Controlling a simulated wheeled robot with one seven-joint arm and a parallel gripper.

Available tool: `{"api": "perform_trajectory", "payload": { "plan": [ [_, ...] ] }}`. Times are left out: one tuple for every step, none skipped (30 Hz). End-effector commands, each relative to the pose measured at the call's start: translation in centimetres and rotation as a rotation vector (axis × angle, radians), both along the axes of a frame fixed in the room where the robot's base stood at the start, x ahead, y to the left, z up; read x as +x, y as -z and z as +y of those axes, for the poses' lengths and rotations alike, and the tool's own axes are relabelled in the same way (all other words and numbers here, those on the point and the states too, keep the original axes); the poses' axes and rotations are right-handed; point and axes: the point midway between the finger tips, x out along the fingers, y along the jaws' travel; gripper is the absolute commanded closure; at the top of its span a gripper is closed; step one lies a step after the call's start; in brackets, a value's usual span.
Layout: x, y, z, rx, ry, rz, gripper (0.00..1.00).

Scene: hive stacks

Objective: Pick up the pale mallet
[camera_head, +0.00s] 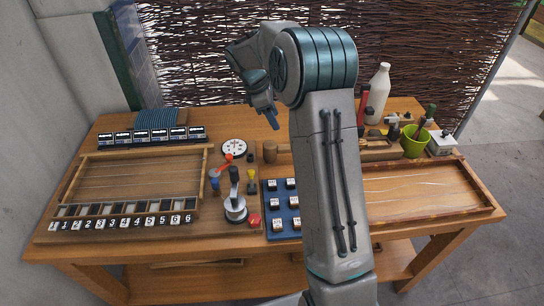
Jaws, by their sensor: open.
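A mallet with a pale wooden head (270,152) lies on the table just left of my arm. Its handle runs right and passes behind my forearm, so its far end is hidden. My gripper (270,118) is raised over the back of the table and points down. In the picture it is above the mallet head and apart from it. It is open and nothing shows in it; one fingertip is clear, the rest is partly hidden by its own body.
A framed tray (75,183) with numbered blocks lies left. A blue board (283,236) with small blocks, a joystick-like tool (235,208) and a dial (234,148) are near the middle. A white bottle (379,90) and green cup (413,146) stand right. My forearm hides the table's middle right.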

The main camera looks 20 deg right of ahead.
Motion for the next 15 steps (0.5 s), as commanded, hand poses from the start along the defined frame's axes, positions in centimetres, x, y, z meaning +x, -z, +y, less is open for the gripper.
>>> {"api": "perform_trajectory", "payload": {
  "plan": [
    [0.5, 0.8, -0.2, -0.003, -0.018, 0.012, 0.49],
    [0.7, 1.0, -0.2, -0.004, -0.025, 0.018, 0.49],
    [0.9, 1.3, -0.3, -0.005, -0.034, 0.024, 0.49],
    [1.0, 1.5, -0.4, -0.006, -0.039, 0.029, 0.49],
    [1.0, 1.8, -0.6, -0.007, -0.042, 0.031, 0.49],
    [1.0, 2.3, -0.7, -0.008, -0.044, 0.035, 0.49],
    [1.0, 2.7, -0.9, -0.008, -0.045, 0.036, 0.49],
    [0.9, 3.2, -1.1, -0.009, -0.045, 0.036, 0.49],
    [0.8, 3.9, -1.5, -0.009, -0.044, 0.037, 0.49],
    [0.7, 4.4, -1.7, -0.008, -0.043, 0.036, 0.49],
    [0.7, 5.0, -1.9, -0.008, -0.043, 0.035, 0.49],
    [0.6, 5.8, -2.2, -0.008, -0.042, 0.036, 0.49],
    [0.6, 6.3, -2.4, -0.007, -0.042, 0.036, 0.49],
    [0.5, 6.8, -2.6, -0.007, -0.042, 0.036, 0.49],
    [0.5, 7.4, -2.9, -0.007, -0.043, 0.034, 0.49]
  ]
}}
